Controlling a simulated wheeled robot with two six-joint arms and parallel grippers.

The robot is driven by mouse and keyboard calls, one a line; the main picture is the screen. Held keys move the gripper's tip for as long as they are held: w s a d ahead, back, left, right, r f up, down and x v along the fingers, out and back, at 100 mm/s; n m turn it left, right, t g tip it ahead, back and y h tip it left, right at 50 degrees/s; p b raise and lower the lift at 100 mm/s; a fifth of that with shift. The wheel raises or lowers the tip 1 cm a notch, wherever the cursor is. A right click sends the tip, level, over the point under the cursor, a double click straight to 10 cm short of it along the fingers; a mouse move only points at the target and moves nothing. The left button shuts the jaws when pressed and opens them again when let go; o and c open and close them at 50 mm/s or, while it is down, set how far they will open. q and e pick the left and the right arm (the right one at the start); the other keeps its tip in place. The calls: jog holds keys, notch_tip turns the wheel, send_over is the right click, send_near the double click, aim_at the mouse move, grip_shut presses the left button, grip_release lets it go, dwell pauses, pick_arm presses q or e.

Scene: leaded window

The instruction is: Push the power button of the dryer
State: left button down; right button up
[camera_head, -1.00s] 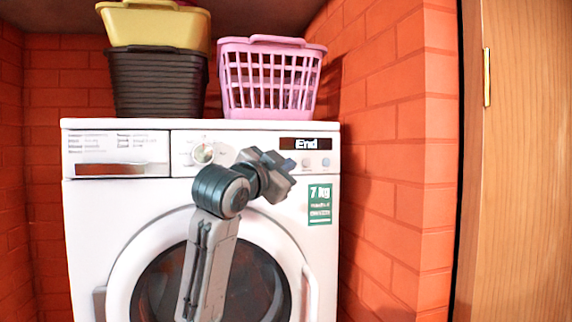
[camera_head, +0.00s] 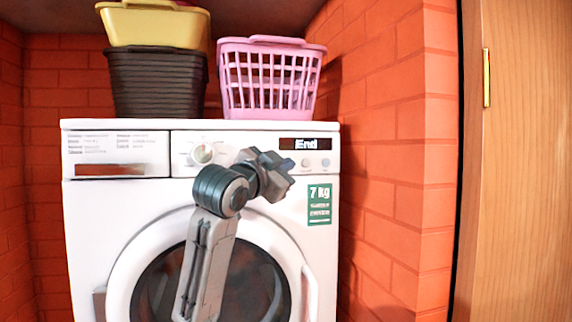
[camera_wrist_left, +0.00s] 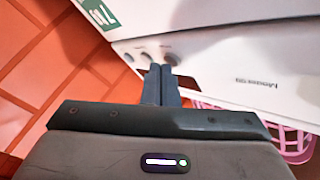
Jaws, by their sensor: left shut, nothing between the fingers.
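The white front-loading dryer (camera_head: 90,220) stands against the brick wall. Its panel has a dial (camera_head: 201,154), a display (camera_head: 305,144) reading "End", and small round buttons (camera_head: 306,163) below it. The left wrist view shows a row of three buttons: one at left (camera_wrist_left: 128,58), a middle one (camera_wrist_left: 147,57) and one at right (camera_wrist_left: 172,60). My left gripper (camera_head: 285,172) is in front of the panel, just left of the two buttons visible in the head view. Its fingers (camera_wrist_left: 161,70) are shut and empty, their tips at the right-hand button. Contact cannot be told. My right gripper is out of view.
A green label (camera_head: 319,205) is below the buttons.

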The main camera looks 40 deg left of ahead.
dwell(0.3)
pick_arm(q)
jog(key=shift+s+d+p, duration=0.35)
jog(key=shift+d, duration=0.05)
jog(key=shift+d, duration=0.1)
jog(key=s+d+p, duration=0.2)
jog(key=s+d, duration=0.1)
jog(key=d, duration=0.1)
jog(key=shift+s+d+p, duration=0.15)
jog(key=shift+s+p, duration=0.2)
jog(key=shift+s, duration=0.05)
dwell(0.3)
